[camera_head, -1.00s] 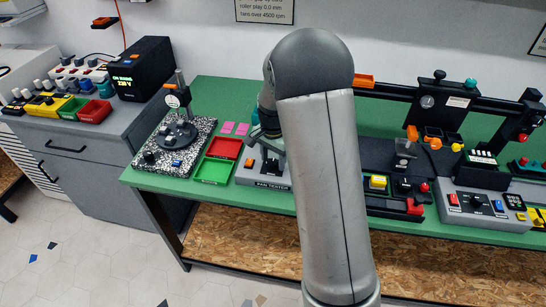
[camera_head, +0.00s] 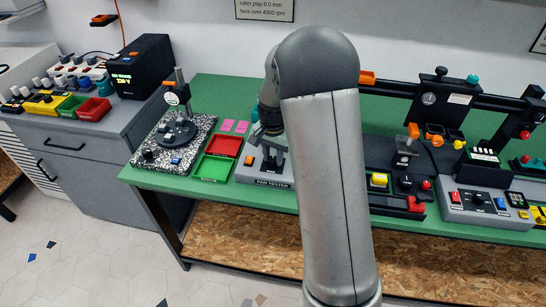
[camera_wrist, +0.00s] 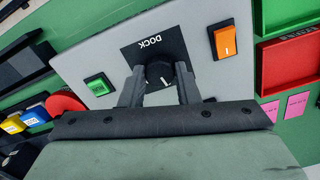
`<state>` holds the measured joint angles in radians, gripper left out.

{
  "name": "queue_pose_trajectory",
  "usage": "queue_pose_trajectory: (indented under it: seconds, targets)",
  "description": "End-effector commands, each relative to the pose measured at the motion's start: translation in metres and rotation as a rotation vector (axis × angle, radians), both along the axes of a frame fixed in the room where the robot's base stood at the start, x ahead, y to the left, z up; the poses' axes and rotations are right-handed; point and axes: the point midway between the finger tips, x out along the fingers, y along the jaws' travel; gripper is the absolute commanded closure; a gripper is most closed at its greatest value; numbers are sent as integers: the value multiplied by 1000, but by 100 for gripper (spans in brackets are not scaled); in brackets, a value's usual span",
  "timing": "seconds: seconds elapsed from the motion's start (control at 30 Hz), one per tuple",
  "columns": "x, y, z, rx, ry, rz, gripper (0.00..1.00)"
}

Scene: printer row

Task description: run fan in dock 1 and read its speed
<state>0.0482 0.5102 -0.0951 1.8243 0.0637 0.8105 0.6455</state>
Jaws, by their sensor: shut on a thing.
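The grey fan tester (camera_head: 245,176) stands at the front of the green bench, partly hidden by my arm. In the wrist view its panel (camera_wrist: 88,58) carries a black round knob (camera_wrist: 159,73) with a white pointer line, under a black "DOCK" label (camera_wrist: 149,45). My gripper (camera_wrist: 160,90) is shut on this knob, one finger on each side. An orange rocker switch (camera_wrist: 222,41) and a green button (camera_wrist: 99,84) flank the knob, both clear of the fingers. I see no dock number and no speed display.
Red (camera_head: 237,146) and green (camera_head: 201,178) trays lie left of the tester. A dial gauge stand (camera_head: 172,100) is beyond them. Black fixtures and a grey control box (camera_head: 470,211) fill the bench to the right. A wall notice (camera_head: 265,10) mentions fans over 4500 rpm.

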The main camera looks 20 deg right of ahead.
Motion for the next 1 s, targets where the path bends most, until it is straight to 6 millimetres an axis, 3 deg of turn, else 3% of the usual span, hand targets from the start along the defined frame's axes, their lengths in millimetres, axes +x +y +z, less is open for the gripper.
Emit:
queue_pose_trajectory:
  seconds: [0.6,1.0]
  targets:
    - [1,0,-1,0,-2,564,94]
    - [1,0,1,0,-2,811,94]
